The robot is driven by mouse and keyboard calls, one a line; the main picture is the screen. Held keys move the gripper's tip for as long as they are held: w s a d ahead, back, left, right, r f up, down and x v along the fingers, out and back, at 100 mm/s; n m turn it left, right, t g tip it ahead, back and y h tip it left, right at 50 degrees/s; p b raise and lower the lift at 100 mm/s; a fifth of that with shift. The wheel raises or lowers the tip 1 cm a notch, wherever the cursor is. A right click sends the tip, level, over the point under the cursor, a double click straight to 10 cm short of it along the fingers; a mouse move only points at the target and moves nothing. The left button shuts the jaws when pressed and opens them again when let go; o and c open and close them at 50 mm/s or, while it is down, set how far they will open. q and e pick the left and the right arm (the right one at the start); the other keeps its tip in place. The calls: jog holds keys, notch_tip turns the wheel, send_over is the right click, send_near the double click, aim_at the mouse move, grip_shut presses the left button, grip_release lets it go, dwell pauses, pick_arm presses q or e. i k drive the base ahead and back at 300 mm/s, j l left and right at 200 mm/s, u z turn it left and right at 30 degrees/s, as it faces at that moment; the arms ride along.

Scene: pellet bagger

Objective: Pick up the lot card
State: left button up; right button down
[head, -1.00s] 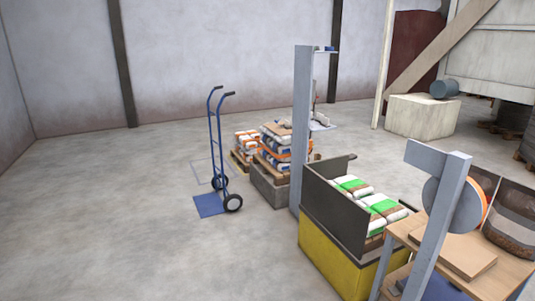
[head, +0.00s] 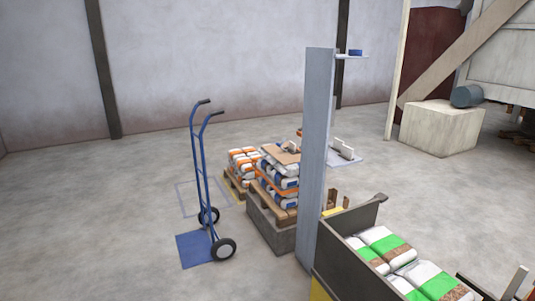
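I cannot make out a lot card in the head view. A grey post (head: 317,150) has a small shelf (head: 352,56) at its top with a small blue object (head: 356,52) on it; I cannot tell what that object is. Neither of my grippers is in view.
A blue hand truck (head: 203,180) stands at left centre. Pallets of bags (head: 281,172) stand behind the post. A dark-walled bin (head: 349,238) with green and white bags (head: 385,245) is at lower right. A pale block (head: 440,130) stands farther back. Floor at left is clear.

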aim_at(292, 146)
jog(key=i, duration=0.85)
jog(key=i+z, duration=0.1)
jog(key=i, duration=0.75)
jog(key=i+j+z, duration=0.1)
jog(key=i, duration=0.7)
